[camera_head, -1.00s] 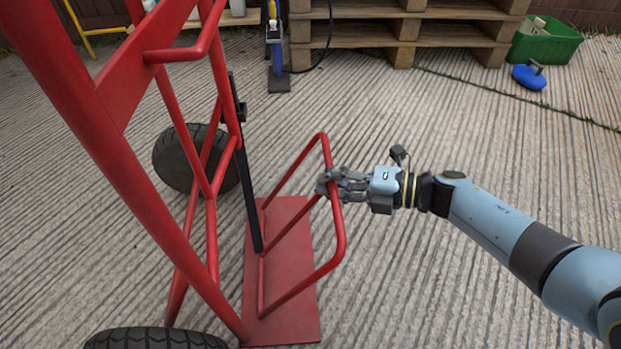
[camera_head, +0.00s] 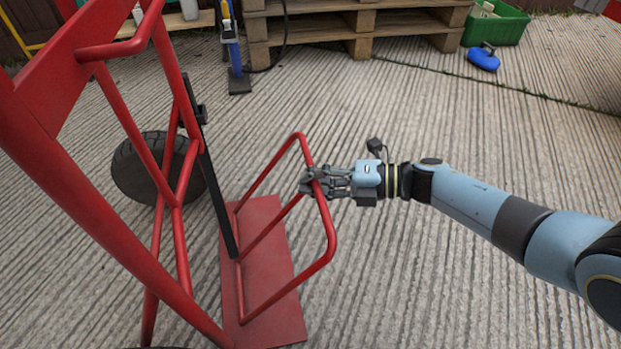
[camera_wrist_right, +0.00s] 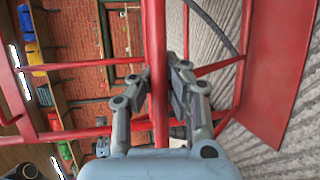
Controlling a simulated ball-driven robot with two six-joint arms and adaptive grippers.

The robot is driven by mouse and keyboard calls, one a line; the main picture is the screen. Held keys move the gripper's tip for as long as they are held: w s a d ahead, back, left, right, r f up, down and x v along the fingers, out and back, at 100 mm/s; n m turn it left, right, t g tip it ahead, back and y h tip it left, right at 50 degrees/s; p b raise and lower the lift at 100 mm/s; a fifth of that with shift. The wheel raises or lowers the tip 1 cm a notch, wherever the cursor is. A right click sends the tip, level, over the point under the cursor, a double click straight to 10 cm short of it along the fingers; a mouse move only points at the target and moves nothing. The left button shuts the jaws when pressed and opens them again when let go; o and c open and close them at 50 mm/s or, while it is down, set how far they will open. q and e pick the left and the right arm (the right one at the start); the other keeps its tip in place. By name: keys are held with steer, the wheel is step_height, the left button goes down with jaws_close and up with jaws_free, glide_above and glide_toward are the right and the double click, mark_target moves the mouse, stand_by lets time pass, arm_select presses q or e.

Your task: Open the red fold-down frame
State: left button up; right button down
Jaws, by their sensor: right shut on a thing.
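The red fold-down frame (camera_head: 330,222) is a tube loop on the red hand truck (camera_head: 105,215). It leans out over the truck's red toe plate (camera_head: 262,215), partly lowered and tilted away from the uprights. My right gripper (camera_head: 313,182) is shut on the frame's outer bar, near its upper part. In the right wrist view the red bar (camera_wrist_right: 158,75) runs between the two fingers of my right gripper (camera_wrist_right: 160,85). My left gripper is in neither view.
A black wheel (camera_head: 150,168) stands behind the truck. Wooden pallets (camera_head: 350,22), a blue pump (camera_head: 234,55), a green crate (camera_head: 497,25) and a blue round object (camera_head: 483,58) are at the back.

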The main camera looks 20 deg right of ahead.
steer(key=c, duration=1.5)
jaws_free()
steer(key=shift+d+r, duration=0.2)
steer(key=shift+r, duration=0.25)
steer(key=shift+c, duration=0.2)
steer(key=shift+o, duration=1.3)
steer(key=shift+f, duration=0.15)
steer(key=shift+a, duration=0.1)
steer(key=v, duration=1.2)
steer(key=shift+f, duration=0.2)
